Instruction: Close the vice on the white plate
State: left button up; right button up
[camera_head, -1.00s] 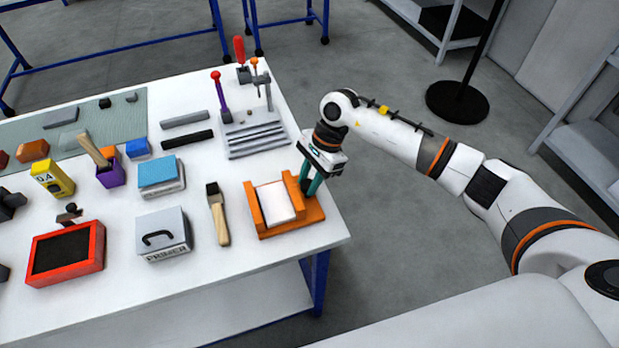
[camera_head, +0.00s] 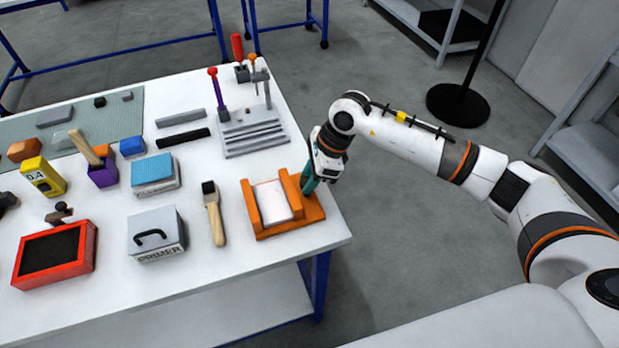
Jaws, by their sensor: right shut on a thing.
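The orange vice (camera_head: 286,232) sits at the right front corner of the white table. The white plate (camera_head: 272,202) lies between its left jaw (camera_head: 251,207) and right jaw (camera_head: 292,196). I cannot tell whether the right jaw touches the plate. My right gripper (camera_head: 307,186) reaches in from the right, with its green fingers low at the outer side of the right jaw. It is shut on the vice's right jaw; its fingertips are partly hidden. My left gripper is not in view.
The table's right edge (camera_head: 334,211) is close to the vice.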

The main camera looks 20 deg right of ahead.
dwell(0.3)
jog(key=o, duration=1)
jog(key=shift+c, duration=0.2)
jog(key=b+v, duration=0.3)
jog(key=v, duration=0.9)
